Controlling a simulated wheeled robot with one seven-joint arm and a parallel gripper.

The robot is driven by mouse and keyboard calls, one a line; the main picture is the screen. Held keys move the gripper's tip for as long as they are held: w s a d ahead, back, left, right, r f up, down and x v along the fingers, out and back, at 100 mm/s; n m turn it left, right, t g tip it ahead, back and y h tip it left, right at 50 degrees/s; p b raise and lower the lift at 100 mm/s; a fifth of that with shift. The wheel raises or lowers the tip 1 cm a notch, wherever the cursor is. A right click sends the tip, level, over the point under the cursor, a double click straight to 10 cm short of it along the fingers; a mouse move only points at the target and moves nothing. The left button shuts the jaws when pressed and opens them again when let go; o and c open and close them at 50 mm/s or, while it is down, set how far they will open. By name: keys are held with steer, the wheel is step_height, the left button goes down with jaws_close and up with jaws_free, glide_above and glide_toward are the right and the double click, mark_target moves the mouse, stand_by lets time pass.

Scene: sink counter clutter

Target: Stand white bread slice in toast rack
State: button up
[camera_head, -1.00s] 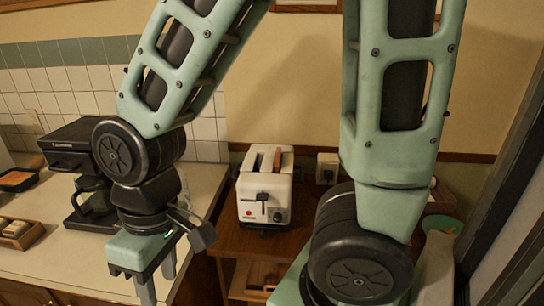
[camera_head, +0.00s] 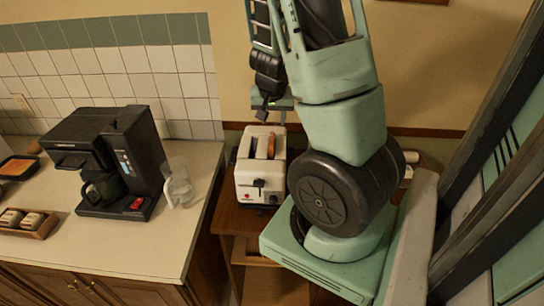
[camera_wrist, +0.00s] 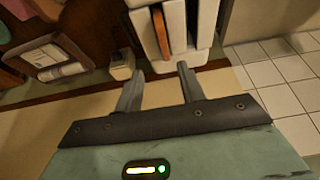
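A white toaster (camera_head: 248,178) stands on a wooden stand, with a brown-orange slice (camera_head: 271,146) upright in one slot. The toaster (camera_wrist: 204,30) and slice (camera_wrist: 162,32) also show at the top of the wrist view. My gripper (camera_wrist: 156,73) is open and empty, its two fingers apart just short of the toaster. In the head view my gripper (camera_head: 272,108) is at the toaster's far end, small and partly unclear. I cannot make out a clearly white bread slice. A small wooden holder (camera_head: 28,224) with pale-topped pieces sits on the counter at left; I cannot tell whether it is the toast rack.
A black coffee maker (camera_head: 112,160) and a clear glass jug (camera_head: 178,185) stand on the counter (camera_head: 120,245) left of the toaster. A dark tray (camera_head: 18,168) lies at the far left. A small white box (camera_wrist: 122,66) is beside the toaster. My arm hides the stand's right side.

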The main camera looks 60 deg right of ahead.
steer(key=b, duration=0.3)
glide_above(272, 139)
steer(key=s+a, duration=0.2)
step_height(272, 139, down, 6)
steer(key=shift+w+f, duration=0.1)
steer(key=shift+w, duration=0.05)
steer(key=shift+w+b+x, duration=0.2)
steer(key=shift+b+x, duration=0.45)
steer(key=shift+x, duration=0.8)
steer(key=shift+w+b+x, duration=0.15)
steer(key=shift+b+x, duration=0.5)
steer(key=shift+x, duration=0.8)
steer(key=shift+c, duration=0.3)
jaws_close()
